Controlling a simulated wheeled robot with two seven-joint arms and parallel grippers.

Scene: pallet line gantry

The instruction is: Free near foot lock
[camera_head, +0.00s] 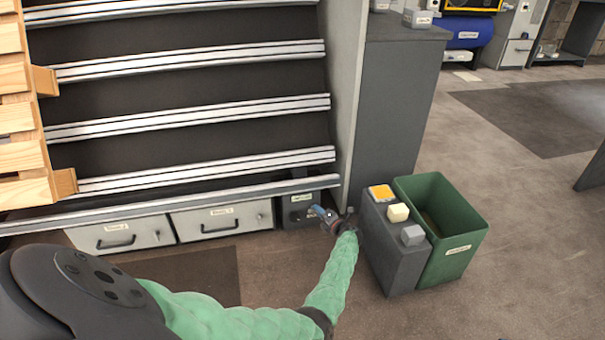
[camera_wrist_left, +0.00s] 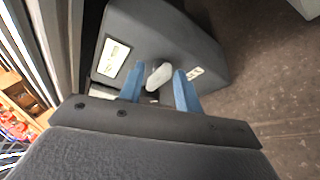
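The foot lock is a dark grey housing (camera_head: 298,211) at the right end of the rack's base. In the left wrist view its housing (camera_wrist_left: 190,45) fills the upper middle, with a white label on its left and a small marked label on its right. A pale grey knob (camera_wrist_left: 158,76) sticks out of its face. My left gripper (camera_head: 325,215) is right at the lock, its blue fingers (camera_wrist_left: 159,88) apart on either side of the knob. Small gaps show between the knob and the fingers; the knob is not clamped. In the head view the gripper hides the knob. My right gripper is out of view.
Two grey drawers (camera_head: 222,219) sit left of the lock under the slatted rack (camera_head: 190,125). A grey pedestal (camera_head: 391,250) with an orange, a cream and a grey block on top and a green bin (camera_head: 455,250) stand close right of my arm. A wooden pallet (camera_head: 20,120) is upper left.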

